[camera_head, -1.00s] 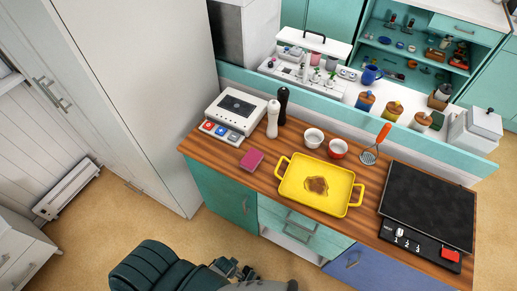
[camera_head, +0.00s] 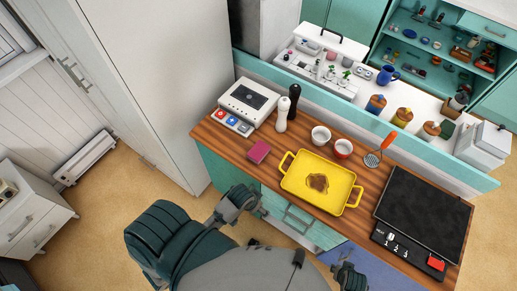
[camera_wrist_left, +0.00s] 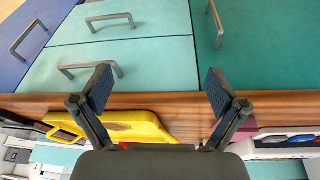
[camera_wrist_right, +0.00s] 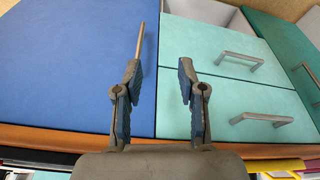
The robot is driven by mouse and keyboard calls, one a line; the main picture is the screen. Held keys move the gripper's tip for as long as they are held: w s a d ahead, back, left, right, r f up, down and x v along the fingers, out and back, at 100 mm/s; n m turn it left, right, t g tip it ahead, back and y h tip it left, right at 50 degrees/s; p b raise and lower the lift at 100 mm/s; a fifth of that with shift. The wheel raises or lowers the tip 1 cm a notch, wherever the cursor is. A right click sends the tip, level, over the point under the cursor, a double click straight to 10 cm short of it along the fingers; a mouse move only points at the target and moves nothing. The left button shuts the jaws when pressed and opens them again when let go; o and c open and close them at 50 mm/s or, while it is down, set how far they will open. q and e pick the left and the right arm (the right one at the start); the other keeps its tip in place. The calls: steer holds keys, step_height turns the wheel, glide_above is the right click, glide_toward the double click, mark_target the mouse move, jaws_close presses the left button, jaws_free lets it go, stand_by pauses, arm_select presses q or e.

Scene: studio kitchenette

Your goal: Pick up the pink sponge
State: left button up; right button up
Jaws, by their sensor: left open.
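The pink sponge (camera_head: 259,152) lies flat on the wooden counter, left of the yellow tray (camera_head: 294,190). In the left wrist view, part of the sponge (camera_wrist_left: 243,134) shows at the counter edge behind the right-hand finger. My left gripper (camera_wrist_left: 158,80) is open and empty, in front of the cabinet. In the head view it (camera_head: 258,210) is below and nearer than the sponge, apart from it. My right gripper (camera_wrist_right: 158,85) is open and empty, facing the blue and teal cabinet fronts. In the head view its arm (camera_head: 350,275) is at the bottom.
A white appliance with coloured buttons (camera_head: 247,101) stands behind the sponge. White and black mills (camera_head: 281,115), two bowls (camera_head: 320,135), a slotted utensil (camera_head: 372,159) and a black hob (camera_head: 424,212) are on the counter. The cabinet handles (camera_wrist_left: 110,19) stick out near my grippers.

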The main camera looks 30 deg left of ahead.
arm_select(q)
steer(key=w+r, duration=0.3)
steer(key=r, duration=0.1)
arm_select(e)
steer(key=s+d+f+g, duration=0.1)
steer(key=s+f, duration=0.2)
steer(key=f, duration=0.6)
steer(key=s+f, duration=0.4)
steer(key=f, duration=0.5)
arm_select(q)
step_height(320, 180, up, 13)
steer(key=n+g+y, duration=0.1)
steer(key=g, duration=0.2)
glide_above(259, 150)
steer(key=f, duration=0.7)
steer(key=f+p, duration=0.1)
steer(key=f, duration=0.3)
steer(key=shift+a+f, duration=0.15)
steer(key=shift+a, duration=0.15)
steer(key=shift+d+f, duration=0.2)
steer(key=shift+f, duration=2.45)
steer(key=c, duration=0.8)
arm_select(e)
steer(key=s+d+f+g, duration=0.1)
steer(key=s+d+f, duration=0.1)
steer(key=s+f, duration=0.8)
steer(key=s, duration=0.3)
steer(key=shift+s+d, duration=0.25)
steer(key=shift+s, duration=0.15)
